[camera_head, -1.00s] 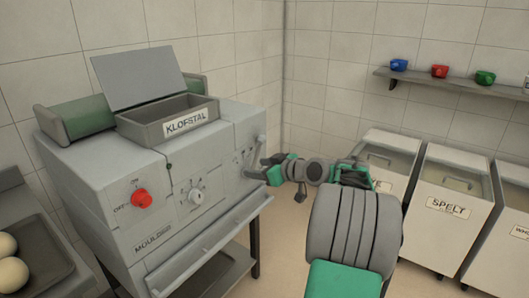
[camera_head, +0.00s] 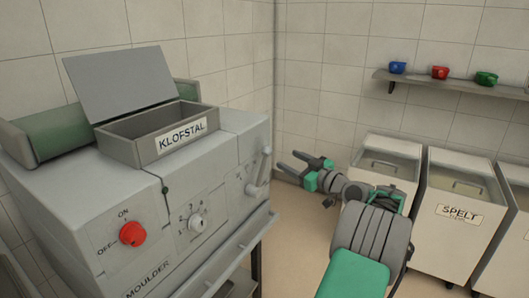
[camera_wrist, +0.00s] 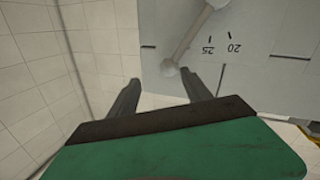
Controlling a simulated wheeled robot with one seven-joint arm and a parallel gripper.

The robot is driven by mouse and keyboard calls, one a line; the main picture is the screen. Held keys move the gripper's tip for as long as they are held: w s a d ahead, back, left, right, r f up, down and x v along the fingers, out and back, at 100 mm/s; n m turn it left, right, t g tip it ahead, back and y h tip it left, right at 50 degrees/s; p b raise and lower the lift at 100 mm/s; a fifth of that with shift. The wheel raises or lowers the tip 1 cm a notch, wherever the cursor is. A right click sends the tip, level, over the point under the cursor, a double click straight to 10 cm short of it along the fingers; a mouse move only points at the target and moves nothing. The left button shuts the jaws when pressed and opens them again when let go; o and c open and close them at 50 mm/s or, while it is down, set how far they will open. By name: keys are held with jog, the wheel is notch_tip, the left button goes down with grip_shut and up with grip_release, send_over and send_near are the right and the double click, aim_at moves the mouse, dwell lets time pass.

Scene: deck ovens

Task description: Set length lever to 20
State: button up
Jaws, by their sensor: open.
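The length lever (camera_head: 259,172) is a pale grey arm with a ball knob on the right part of the moulder's front. In the wrist view the lever (camera_wrist: 188,38) slants from its pivot at the top edge down left to its knob. It stands to the left of the printed 25 mark, with 20 further right; any mark behind the lever is hidden. My gripper (camera_head: 287,162) is open and empty, to the right of the lever and apart from it. In the wrist view the knob appears between and beyond the fingertips (camera_wrist: 160,80).
The moulder (camera_head: 110,215) carries a red on/off knob (camera_head: 132,234), a small numbered dial (camera_head: 197,224) and a hopper (camera_head: 140,147) labelled KLOFSTAL. A ledge runs along its front. Flour bins (camera_head: 445,240) stand at right, below a shelf (camera_head: 450,86) with coloured cups. Floor shows between.

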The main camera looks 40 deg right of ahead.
aim_at(271, 154)
jog(key=shift+y, duration=0.3)
jog(key=w, duration=0.2)
jog(key=w+a, duration=0.1)
jog(key=w, duration=0.2)
jog(key=w+a, duration=0.1)
jog(key=w, duration=0.1)
jog(key=shift+w, duration=0.6)
jog(key=c, duration=1.2)
jog(key=shift+s+d, duration=0.1)
grip_shut()
jog(key=shift+d+r, duration=0.1)
